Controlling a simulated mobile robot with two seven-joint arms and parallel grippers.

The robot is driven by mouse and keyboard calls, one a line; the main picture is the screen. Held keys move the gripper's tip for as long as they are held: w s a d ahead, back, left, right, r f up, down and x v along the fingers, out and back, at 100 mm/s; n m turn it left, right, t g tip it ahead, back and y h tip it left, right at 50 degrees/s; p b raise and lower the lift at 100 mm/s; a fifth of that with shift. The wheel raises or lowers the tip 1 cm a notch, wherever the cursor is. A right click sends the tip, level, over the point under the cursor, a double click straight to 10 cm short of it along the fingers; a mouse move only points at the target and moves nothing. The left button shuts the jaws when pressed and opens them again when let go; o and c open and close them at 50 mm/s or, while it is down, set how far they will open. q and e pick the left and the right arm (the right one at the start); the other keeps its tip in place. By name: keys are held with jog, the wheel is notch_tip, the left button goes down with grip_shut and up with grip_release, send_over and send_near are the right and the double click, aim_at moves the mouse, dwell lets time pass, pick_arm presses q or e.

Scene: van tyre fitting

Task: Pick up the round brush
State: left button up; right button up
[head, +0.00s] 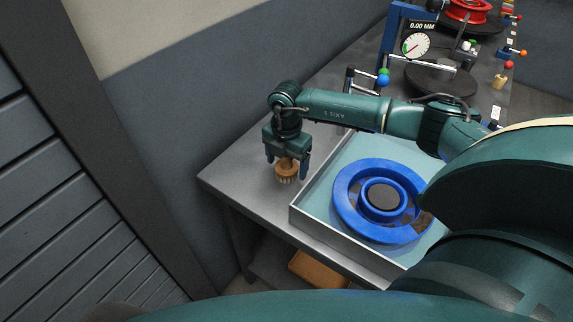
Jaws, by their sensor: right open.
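The round brush (286,172) has a brown wooden top with pale bristles below. It stands on the grey bench (240,187) near its left corner. My right gripper (287,163) is above it, pointing down, its fingers on either side of the brush's upper part. The jaws are open; whether a finger touches the brush cannot be told. The upper part of the brush is partly hidden by the gripper. My left gripper is not in view.
A pale tray (318,229) with a blue ring-shaped part (349,215) is right of the brush. A dial gauge (415,44) and a red reel (467,11) stand farther back. An orange-brown box (318,270) sits below the bench. A wall is behind the bench.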

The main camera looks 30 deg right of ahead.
jog(key=shift+f, duration=0.3)
jog(key=shift+c, duration=0.4)
jog(key=c, duration=1)
notch_tip(320, 180, up, 10)
jog(key=shift+r+b, duration=0.1)
jog(key=shift+b, duration=0.5)
jog(key=o, duration=0.5)
jog(key=c, duration=0.4)
